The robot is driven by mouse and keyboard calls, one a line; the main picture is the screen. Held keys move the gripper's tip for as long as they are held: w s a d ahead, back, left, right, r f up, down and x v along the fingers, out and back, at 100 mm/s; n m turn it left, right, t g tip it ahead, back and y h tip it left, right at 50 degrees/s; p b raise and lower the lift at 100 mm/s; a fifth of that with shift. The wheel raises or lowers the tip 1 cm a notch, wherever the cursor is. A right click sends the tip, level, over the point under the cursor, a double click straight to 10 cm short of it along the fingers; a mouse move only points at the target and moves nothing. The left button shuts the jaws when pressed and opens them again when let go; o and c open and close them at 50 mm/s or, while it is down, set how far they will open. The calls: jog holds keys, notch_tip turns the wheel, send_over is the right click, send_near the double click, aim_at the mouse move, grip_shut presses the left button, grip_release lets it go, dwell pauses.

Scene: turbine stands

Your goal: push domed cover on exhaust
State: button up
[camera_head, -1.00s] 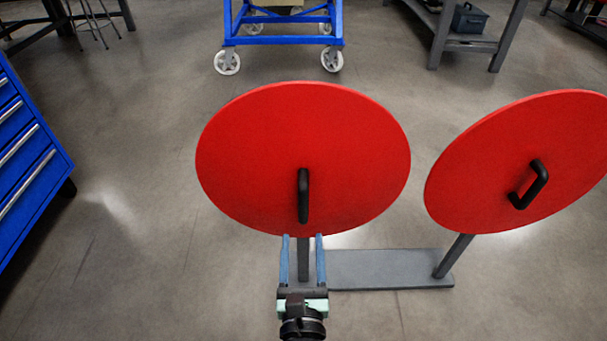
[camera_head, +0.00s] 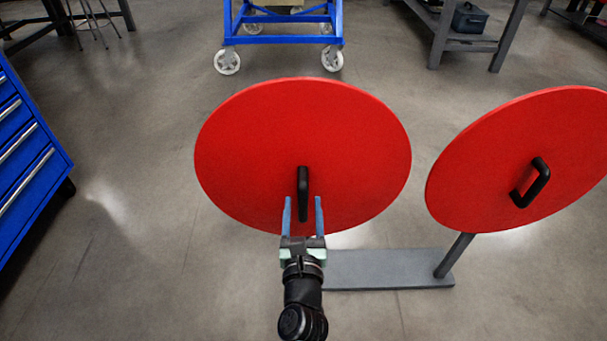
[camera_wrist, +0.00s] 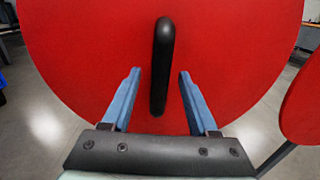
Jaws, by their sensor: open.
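Two round red covers with black handles stand side by side on posts. I cannot tell from these frames which is domed, and no exhaust is visible. The left cover (camera_head: 250,140) is in front of my gripper, and its black handle (camera_head: 303,190) is upright. The right cover (camera_head: 480,160) has a slanted handle (camera_head: 530,183). My gripper (camera_head: 303,202) is open, with blue fingers at the lower part of the left handle. In the wrist view that handle (camera_wrist: 161,70) lies between the fingers (camera_wrist: 158,75), apart from both.
A grey base plate (camera_head: 380,268) carries the posts on the floor. A blue drawer cabinet (camera_head: 30,160) stands at the left. A blue wheeled cart (camera_head: 285,40) and a grey workbench (camera_head: 465,40) are behind. Open floor lies left of the covers.

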jog(key=shift+c, duration=0.3)
dwell(0.5)
grip_shut()
dwell(1.2)
jog(key=shift+r, duration=0.15)
